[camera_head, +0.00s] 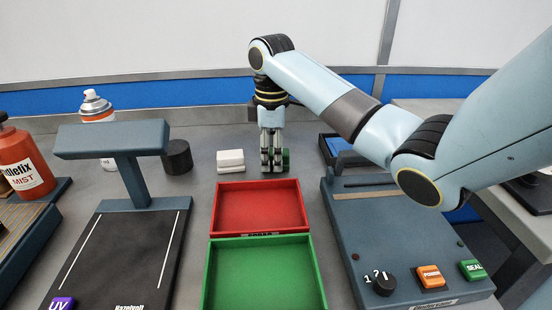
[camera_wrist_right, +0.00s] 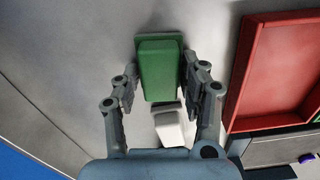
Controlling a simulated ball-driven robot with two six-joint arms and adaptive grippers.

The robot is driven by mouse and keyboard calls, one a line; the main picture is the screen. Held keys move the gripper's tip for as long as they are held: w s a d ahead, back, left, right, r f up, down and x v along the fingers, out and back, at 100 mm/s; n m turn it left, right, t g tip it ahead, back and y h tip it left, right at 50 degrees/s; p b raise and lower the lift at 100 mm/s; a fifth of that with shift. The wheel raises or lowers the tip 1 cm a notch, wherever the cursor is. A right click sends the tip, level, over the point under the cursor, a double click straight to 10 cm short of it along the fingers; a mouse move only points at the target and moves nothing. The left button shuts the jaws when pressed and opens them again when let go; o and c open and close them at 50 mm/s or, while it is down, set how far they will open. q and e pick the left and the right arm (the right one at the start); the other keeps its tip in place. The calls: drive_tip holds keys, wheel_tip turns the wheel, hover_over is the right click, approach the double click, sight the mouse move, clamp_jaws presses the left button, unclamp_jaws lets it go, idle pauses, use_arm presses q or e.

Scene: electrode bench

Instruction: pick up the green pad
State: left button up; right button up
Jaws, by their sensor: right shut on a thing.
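The green pad (camera_wrist_right: 160,72) is a small green block between the two fingers of my right gripper (camera_wrist_right: 159,80) in the right wrist view. The fingers are shut on its sides. A second green layer shows at its far edge; I cannot tell if it is a separate pad beneath. My left gripper is not in view.
White pads (camera_head: 230,160) lie just left of the gripper. The red tray (camera_head: 218,208) and green tray (camera_head: 212,270) are in front. A black cylinder (camera_head: 177,158) and a T-shaped stand (camera_head: 113,140) are to the left. A control box (camera_head: 400,235) is to the right.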

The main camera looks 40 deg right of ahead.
sight(272, 151)
drive_tip(key=shift+c, duration=0.8)
drive_tip(key=shift+r, duration=0.1)
wheel_tip(272, 151, up, 4)
drive_tip(key=shift+w+r+p, duration=0.1)
drive_tip(key=shift+r+p, duration=0.05)
drive_tip(key=shift+p, duration=0.35)
drive_tip(key=s+a+r+p, duration=0.3)
drive_tip(key=s+r+p, duration=0.3)
drive_tip(key=s, duration=0.5)
drive_tip(key=shift+s+a+r, duration=0.15)
drive_tip(key=shift+s+r, duration=0.05)
drive_tip(key=shift+r, duration=0.1)
